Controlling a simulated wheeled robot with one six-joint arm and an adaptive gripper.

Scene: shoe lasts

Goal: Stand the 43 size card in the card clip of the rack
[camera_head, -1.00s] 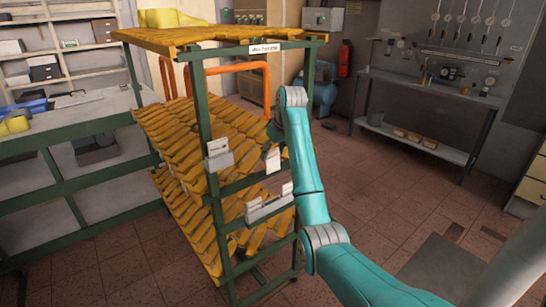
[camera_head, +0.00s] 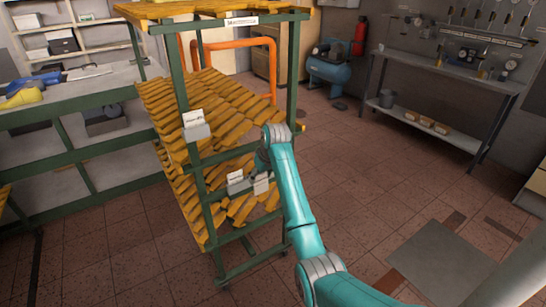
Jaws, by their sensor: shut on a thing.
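The green-framed rack (camera_head: 291,80) with slanted yellow shelves stands in the middle. A small grey clip (camera_head: 197,132) on its front left post has a white card (camera_head: 193,117) upright in it. Lower on the front, a grey holder (camera_head: 240,188) carries a white card (camera_head: 235,177) at its left. My gripper (camera_head: 262,170) is at the front of the rack, above the holder's right end. It is shut on a white card (camera_head: 261,185), which hangs below it. This card overlaps the holder's right end in view; I cannot tell whether they touch. The sizes are unreadable.
A label (camera_head: 241,20) sits on the rack's top rail. A grey workbench (camera_head: 440,84) stands at the back right, with a blue compressor (camera_head: 332,68) left of it. Shelving and a long bench (camera_head: 80,95) are at the left. The floor right of the rack is clear.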

